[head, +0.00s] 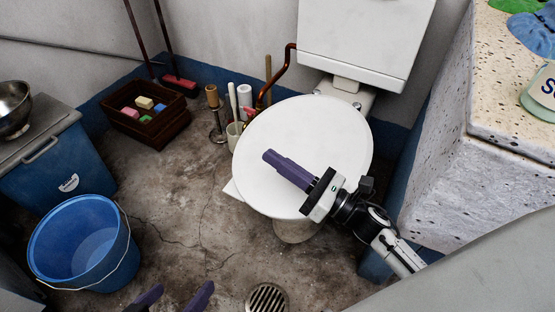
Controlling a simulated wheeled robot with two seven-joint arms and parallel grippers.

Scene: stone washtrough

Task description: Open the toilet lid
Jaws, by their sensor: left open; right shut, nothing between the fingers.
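The toilet's white oval lid (325,130) is down flat over the bowl, below the white cistern (365,40). My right gripper (268,156) reaches in from the lower right and appears over the middle of the lid. Its purple fingers are together with nothing between them. I cannot tell whether they touch the lid. My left gripper (178,297) shows only as two purple fingertips at the bottom edge, apart and empty, well away from the toilet.
A stone washtrough (440,180) stands close on the right. A blue bucket (85,245) and a blue cooler (55,160) are at the left. A brown crate (145,125) and brushes stand by the wall. Floor around the drain (267,298) is clear.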

